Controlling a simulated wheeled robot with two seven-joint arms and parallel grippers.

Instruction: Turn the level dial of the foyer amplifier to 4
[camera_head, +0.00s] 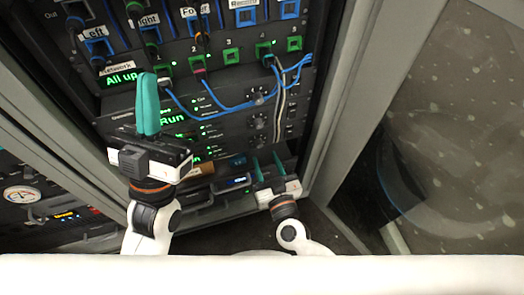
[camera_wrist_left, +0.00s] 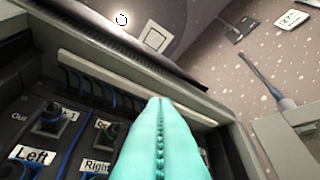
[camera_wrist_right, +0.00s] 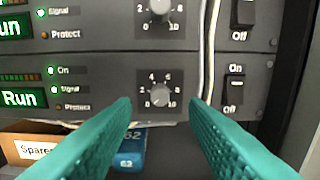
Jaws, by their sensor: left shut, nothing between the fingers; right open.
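Two amplifier panels show in the right wrist view, one above the other. The lower one has a grey level dial (camera_wrist_right: 160,95) with a scale from 0 to 10; its mark seems to point to the lower left, near 0. The upper panel has a similar dial (camera_wrist_right: 159,9), cut by the top edge. I cannot read which amplifier is the foyer one. My right gripper (camera_head: 266,163) is open and empty, low in front of the rack; its fingers (camera_wrist_right: 160,112) flank the lower dial in view, apart from it. My left gripper (camera_head: 147,80) is shut and empty, fingers pointing up before the rack.
Power switches (camera_wrist_right: 235,92) sit right of the dials. Blue cables (camera_head: 215,100) and a pale cable (camera_wrist_right: 208,40) hang across the rack front. A blue box (camera_wrist_right: 128,148) and a box marked Spare (camera_wrist_right: 35,148) lie below. The rack's grey frame (camera_head: 335,100) bounds the right side.

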